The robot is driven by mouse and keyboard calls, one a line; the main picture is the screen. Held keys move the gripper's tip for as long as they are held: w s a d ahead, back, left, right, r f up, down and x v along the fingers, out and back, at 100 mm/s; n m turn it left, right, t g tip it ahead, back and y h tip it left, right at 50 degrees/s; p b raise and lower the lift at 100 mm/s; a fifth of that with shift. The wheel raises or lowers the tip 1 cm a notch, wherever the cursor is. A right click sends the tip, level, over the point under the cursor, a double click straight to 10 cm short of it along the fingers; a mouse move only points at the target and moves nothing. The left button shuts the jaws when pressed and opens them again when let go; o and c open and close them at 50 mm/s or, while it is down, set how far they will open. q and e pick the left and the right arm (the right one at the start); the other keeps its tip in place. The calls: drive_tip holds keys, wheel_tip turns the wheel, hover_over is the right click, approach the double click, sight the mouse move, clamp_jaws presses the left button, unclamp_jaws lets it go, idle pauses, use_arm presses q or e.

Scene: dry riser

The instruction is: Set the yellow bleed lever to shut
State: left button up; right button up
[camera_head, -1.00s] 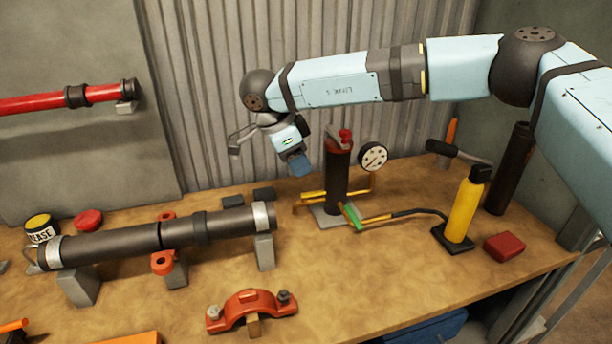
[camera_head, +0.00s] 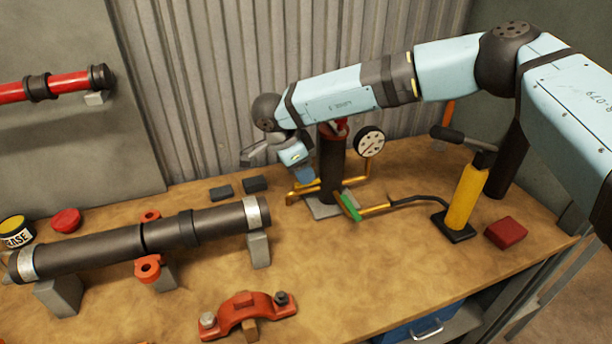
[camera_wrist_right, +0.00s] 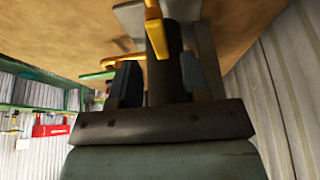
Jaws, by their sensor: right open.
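The yellow bleed lever (camera_head: 303,189) sticks out to the left near the foot of the dark upright riser (camera_head: 331,165). My right gripper (camera_head: 304,178) comes down from above on the left side of the riser, with its fingertips close to the lever. In the right wrist view the gripper (camera_wrist_right: 161,80) is open, one blue finger on each side. The dark riser and a yellow piece (camera_wrist_right: 155,40), which looks like the lever, lie beyond and between the fingers. I cannot tell whether the fingers touch anything. My left gripper is out of view.
A pressure gauge (camera_head: 369,142) stands right of the riser on a brass pipe. A dark pipe (camera_head: 100,249) on blocks lies at left. An orange clamp (camera_head: 248,314) lies in front.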

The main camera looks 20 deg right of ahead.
sight(311, 184)
drive_tip(key=shift+x, duration=1.35)
clamp_jaws()
